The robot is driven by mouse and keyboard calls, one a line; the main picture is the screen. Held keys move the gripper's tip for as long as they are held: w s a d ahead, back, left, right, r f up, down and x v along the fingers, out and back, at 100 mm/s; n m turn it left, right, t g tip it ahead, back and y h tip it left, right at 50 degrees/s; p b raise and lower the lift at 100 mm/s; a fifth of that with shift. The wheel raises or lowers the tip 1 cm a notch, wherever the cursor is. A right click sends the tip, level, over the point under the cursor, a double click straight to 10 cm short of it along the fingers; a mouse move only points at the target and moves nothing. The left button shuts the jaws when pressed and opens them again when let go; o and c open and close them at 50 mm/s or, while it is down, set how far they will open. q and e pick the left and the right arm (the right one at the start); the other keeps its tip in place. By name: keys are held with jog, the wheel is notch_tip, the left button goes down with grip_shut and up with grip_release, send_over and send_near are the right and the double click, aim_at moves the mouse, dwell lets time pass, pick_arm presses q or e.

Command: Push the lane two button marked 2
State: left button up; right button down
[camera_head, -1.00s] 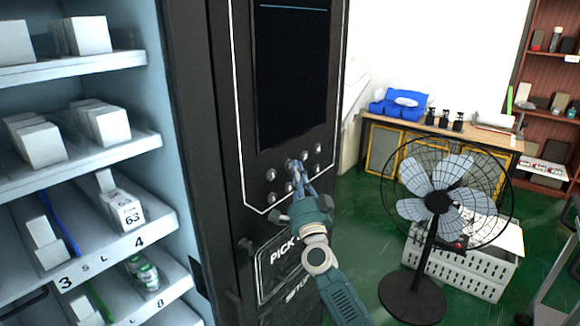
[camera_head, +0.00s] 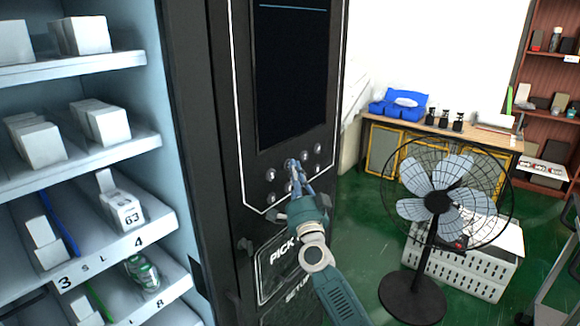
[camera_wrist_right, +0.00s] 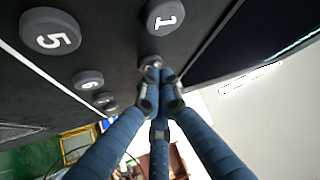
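My right gripper (camera_head: 290,164) is at the keypad on the black vending machine. Its fingers are drawn together in the right wrist view (camera_wrist_right: 155,80), with nothing between them. The fingertips are at a round grey button (camera_wrist_right: 152,61), the one after button 1 (camera_wrist_right: 165,16) in its row. Its number is hidden or too angled to read, and I cannot tell whether it is pressed in. Button 5 (camera_wrist_right: 50,31) and button 6 (camera_wrist_right: 88,79) show in the other row. My left gripper is not in view.
The dark screen (camera_head: 292,75) is above the keypad and the pick-up panel (camera_head: 285,262) below it. Lit product shelves (camera_head: 90,155) stand open at left. A standing fan (camera_head: 438,202), a white crate (camera_head: 475,270) and a table (camera_head: 450,128) are at right.

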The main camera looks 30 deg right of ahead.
jog(key=shift+s+d+p, duration=0.3)
jog(key=shift+s+p, duration=0.05)
jog(key=shift+s, duration=0.4)
jog(key=s, duration=0.1)
jog(key=s+d+p, duration=0.1)
jog(key=s, duration=0.1)
jog(key=s+d, duration=0.1)
jog(key=shift+s, duration=0.3)
dwell(0.8)
